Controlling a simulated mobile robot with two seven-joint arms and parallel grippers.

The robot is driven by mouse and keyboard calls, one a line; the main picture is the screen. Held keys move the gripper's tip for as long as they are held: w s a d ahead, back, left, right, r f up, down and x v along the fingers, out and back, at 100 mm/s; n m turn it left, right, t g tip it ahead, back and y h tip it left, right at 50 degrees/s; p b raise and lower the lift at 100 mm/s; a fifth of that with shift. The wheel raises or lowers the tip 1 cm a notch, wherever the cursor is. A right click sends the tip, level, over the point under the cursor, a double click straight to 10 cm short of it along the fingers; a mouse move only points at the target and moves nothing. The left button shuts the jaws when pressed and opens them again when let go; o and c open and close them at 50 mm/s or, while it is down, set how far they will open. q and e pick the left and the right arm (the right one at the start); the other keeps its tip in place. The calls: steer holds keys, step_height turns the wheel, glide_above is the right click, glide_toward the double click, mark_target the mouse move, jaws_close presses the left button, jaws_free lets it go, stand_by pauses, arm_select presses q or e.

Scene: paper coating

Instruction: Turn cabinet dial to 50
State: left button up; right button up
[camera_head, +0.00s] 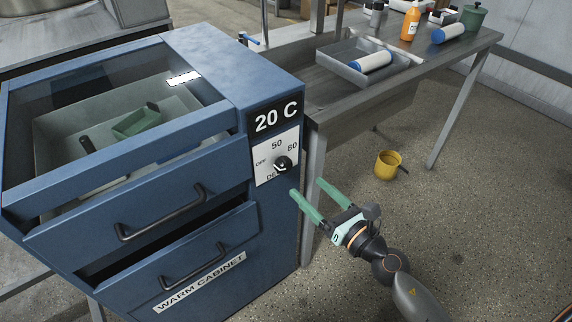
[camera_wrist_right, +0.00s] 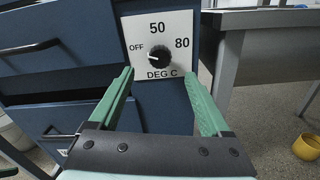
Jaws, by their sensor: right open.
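The blue warm cabinet (camera_head: 275,235) stands at the left, with a display (camera_head: 276,117) reading "20 C". Below the display, a white plate (camera_head: 262,152) marked OFF, 50 and 80 carries the black cabinet dial (camera_head: 283,163). In the right wrist view the dial (camera_wrist_right: 159,56) sits between the fingertips in the picture, and its light mark appears to point left toward OFF. My right gripper (camera_head: 307,187) is open and empty, its green fingers pointing at the cabinet front, a little short of the dial and apart from it. My left gripper is not in view.
A steel table (camera_head: 440,62) stands behind the cabinet at right, bearing a grey tray (camera_head: 345,70), an orange bottle (camera_head: 410,24) and other containers. A yellow mug (camera_head: 387,165) is on the floor. The cabinet's drawer handles (camera_head: 160,215) stick out left of the dial.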

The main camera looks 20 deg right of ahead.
mark_target(287, 167)
steer(key=x, duration=1)
steer(key=shift+f+p, duration=0.1)
steer(key=shift+p, duration=0.2)
steer(key=shift+c, duration=0.3)
steer(key=c, duration=0.3)
jaws_close()
